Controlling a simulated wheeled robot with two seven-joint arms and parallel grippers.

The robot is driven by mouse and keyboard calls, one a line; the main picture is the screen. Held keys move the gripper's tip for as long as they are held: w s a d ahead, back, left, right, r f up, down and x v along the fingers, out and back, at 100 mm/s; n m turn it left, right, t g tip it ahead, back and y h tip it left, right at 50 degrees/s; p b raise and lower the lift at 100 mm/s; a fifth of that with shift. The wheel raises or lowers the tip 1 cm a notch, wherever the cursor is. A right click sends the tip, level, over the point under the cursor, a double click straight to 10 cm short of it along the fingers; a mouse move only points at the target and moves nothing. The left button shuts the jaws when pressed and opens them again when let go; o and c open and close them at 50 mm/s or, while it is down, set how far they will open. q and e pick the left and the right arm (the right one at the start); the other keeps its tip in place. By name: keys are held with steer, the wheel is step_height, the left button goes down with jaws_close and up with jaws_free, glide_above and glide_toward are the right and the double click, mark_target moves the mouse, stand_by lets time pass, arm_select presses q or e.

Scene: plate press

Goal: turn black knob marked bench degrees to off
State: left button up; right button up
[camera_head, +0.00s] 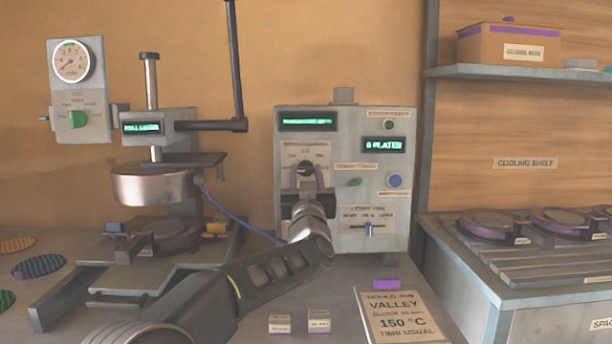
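The black knob (305,167) sits on a pale dial plate on the front of the grey control box, with small dial markings around it that are too small to read. My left gripper (306,175) reaches up to it from below, with one finger to each side of the knob. The gripper body and wrist hide the lower part of the dial. I cannot tell whether the fingers touch the knob or are closed on it. My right gripper is not in view.
The plate press (155,186) stands left. A sign reading 150 °C (402,316) lies in front. The cooling shelf unit (545,272) is right.

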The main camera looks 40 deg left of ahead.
arm_select(q)
steer(key=o, duration=0.4)
steer(key=shift+v, duration=3.95)
